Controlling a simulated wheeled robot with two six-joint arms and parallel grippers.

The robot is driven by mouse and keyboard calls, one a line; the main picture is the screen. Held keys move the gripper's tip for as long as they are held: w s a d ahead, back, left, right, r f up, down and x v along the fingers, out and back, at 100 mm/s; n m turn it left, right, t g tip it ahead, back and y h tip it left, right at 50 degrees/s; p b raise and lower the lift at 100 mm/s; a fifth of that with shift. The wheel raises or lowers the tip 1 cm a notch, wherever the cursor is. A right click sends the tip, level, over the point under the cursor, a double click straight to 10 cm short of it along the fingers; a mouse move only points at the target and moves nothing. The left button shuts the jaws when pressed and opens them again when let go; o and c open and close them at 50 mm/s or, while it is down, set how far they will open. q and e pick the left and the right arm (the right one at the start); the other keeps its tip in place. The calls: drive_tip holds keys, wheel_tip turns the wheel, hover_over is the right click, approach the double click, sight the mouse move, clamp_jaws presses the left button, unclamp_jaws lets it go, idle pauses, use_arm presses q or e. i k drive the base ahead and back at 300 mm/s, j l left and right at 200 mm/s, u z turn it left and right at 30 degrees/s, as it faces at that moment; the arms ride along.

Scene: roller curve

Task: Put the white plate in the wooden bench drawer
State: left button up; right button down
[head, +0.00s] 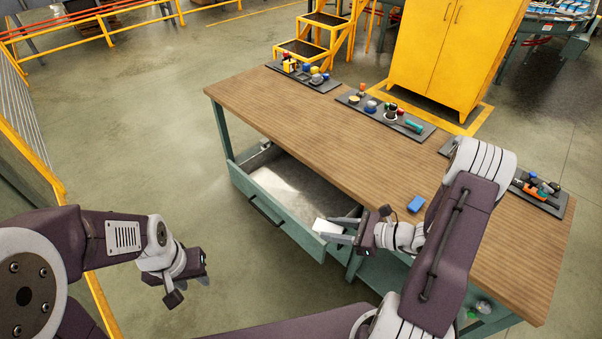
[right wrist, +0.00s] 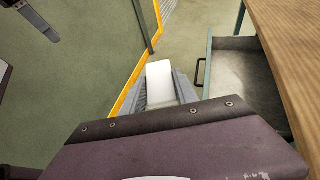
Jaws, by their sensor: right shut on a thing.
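The white plate (head: 325,226) is a small flat white piece held in my right gripper (head: 339,232). In the right wrist view the plate (right wrist: 159,82) stands out between the two grey fingers (right wrist: 160,92). The wooden-topped bench (head: 300,112) has its drawer (head: 284,212) pulled open, with a teal front, black handle and grey inside that looks empty where visible. In the head view the plate overlaps the drawer's right front end; in the wrist view it appears left of the drawer (right wrist: 245,85). My left gripper (head: 195,272) is away at lower left, its opening unclear.
Dark trays with tools (head: 385,116) line the bench's far edge. A yellow cabinet (head: 445,50) and yellow steps (head: 312,40) stand behind. The floor left of the drawer is clear.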

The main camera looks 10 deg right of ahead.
sight(312, 212)
drive_tip(key=i+j+z, duration=0.3)
drive_tip(key=i+j, duration=0.15)
drive_tip(key=j, duration=0.15)
drive_tip(key=i+j+z, duration=0.3)
drive_tip(key=j, duration=0.35)
drive_tip(key=i+j+z, duration=0.15)
drive_tip(key=j, duration=0.25)
drive_tip(key=i+j+z, duration=0.15)
drive_tip(key=j, duration=0.25)
drive_tip(key=i+j+z, duration=0.1)
drive_tip(key=i+j, duration=0.15)
drive_tip(key=j, duration=0.15)
drive_tip(key=i+j+z, duration=0.15)
drive_tip(key=j, duration=0.25)
drive_tip(key=i+j+z, duration=0.55)
drive_tip(key=j, duration=0.3)
drive_tip(key=i, duration=0.1)
